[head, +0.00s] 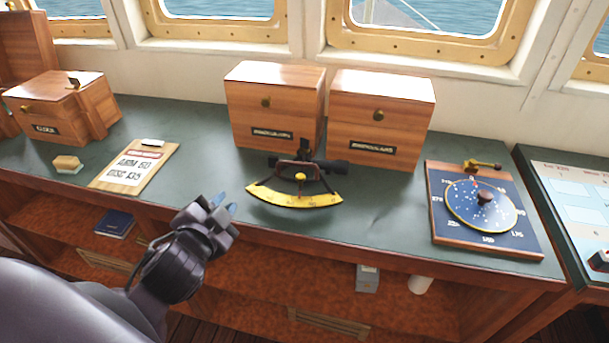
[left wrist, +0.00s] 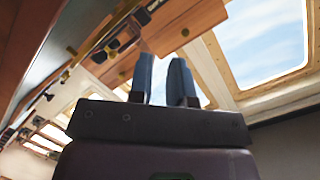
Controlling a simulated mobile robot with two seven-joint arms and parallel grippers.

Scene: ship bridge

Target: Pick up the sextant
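The sextant (head: 297,183) lies on the green top of the counter, in front of two wooden boxes. It has a yellow curved scale at its front edge and a dark frame with a dark scope at the right. My left gripper (head: 223,205) is at the counter's front edge, left of the sextant and apart from it. Its blue fingertips are a little apart with nothing between them; the gap also shows in the left wrist view (left wrist: 161,80). There the sextant (left wrist: 110,46) appears small, beyond the fingers at the upper left. My right gripper is not in view.
Two wooden boxes (head: 274,103) (head: 378,118) stand close behind the sextant. A clipboard (head: 133,167), a small block (head: 67,164) and another wooden box (head: 62,106) are at the left. A blue dial board (head: 483,212) lies at the right. The counter (head: 385,215) is clear right of the sextant.

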